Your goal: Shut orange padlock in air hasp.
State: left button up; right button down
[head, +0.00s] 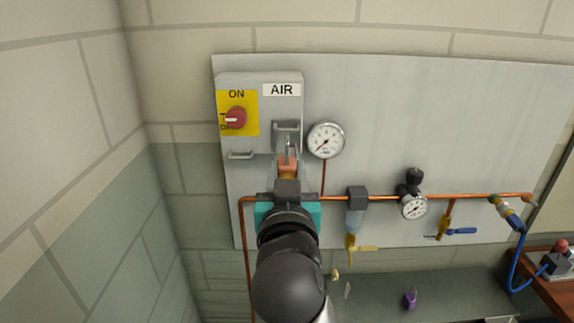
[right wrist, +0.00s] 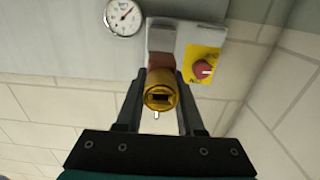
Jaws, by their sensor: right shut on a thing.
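My right gripper (head: 288,182) is shut on the orange padlock (head: 288,162) and holds it upright, shackle up, in front of the grey box labelled AIR (head: 256,84). The grey shackle (head: 288,146) reaches up to the air hasp (head: 286,126) on the box's lower right. I cannot tell whether the shackle passes through the hasp or is closed. In the right wrist view, the padlock's brass underside with a dark slot (right wrist: 160,97) shows between the two fingers of my right gripper (right wrist: 158,85). My left gripper is not in view.
A red switch (head: 236,118) on a yellow plate and a round gauge (head: 325,140) flank the hasp. A copper pipe (head: 385,197) with valves runs across the panel below. A purple padlock (head: 410,298) stands on the grey surface below.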

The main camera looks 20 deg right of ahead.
aim_at(283, 161)
dwell(0.3)
jog(key=shift+f+x, duration=0.15)
jog(key=shift+x, duration=1.2)
jog(key=shift+f+x, duration=0.1)
jog(key=shift+x, duration=1.25)
jog(key=shift+p, duration=0.3)
jog(key=shift+a+f, duration=0.2)
jog(key=shift+a, duration=0.1)
jog(key=shift+w, duration=0.15)
jog(key=shift+x, duration=3.35)
jog(key=shift+w+d, duration=0.15)
jog(key=shift+d, duration=0.1)
jog(key=shift+f, duration=0.1)
